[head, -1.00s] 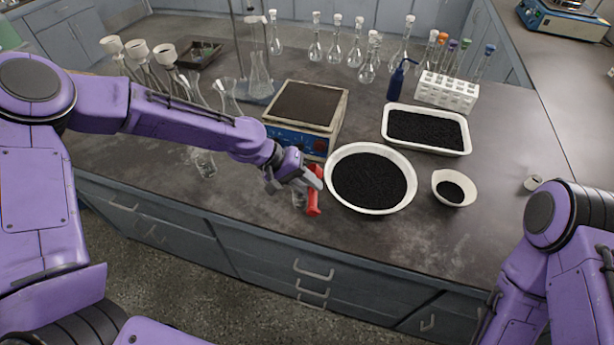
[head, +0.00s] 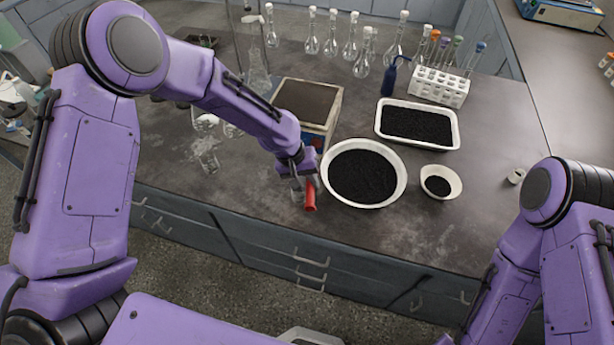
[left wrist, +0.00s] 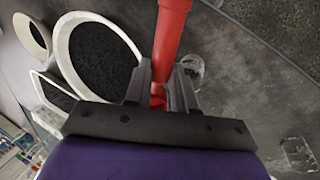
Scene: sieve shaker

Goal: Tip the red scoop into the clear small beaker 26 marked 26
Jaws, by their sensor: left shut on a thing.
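The red scoop (head: 310,194) is held in my left gripper (head: 302,179), just left of the large white bowl of black grains. In the left wrist view the left gripper's fingers (left wrist: 160,86) are shut on the red scoop (left wrist: 172,32). The scoop's contents are hidden. A clear small beaker (left wrist: 192,68) stands right beside the gripper in the wrist view; in the head view the gripper mostly hides it. Another clear glass vessel (left wrist: 298,152) stands farther off. I cannot read a 26 on either. My right gripper is out of view.
The white bowl (head: 398,185), a white tray (head: 455,139) and a small white dish (head: 456,182) hold black grains. A boxy device (head: 330,112) stands behind the gripper. More glassware (head: 206,155) stands left. The front counter edge is close to the scoop.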

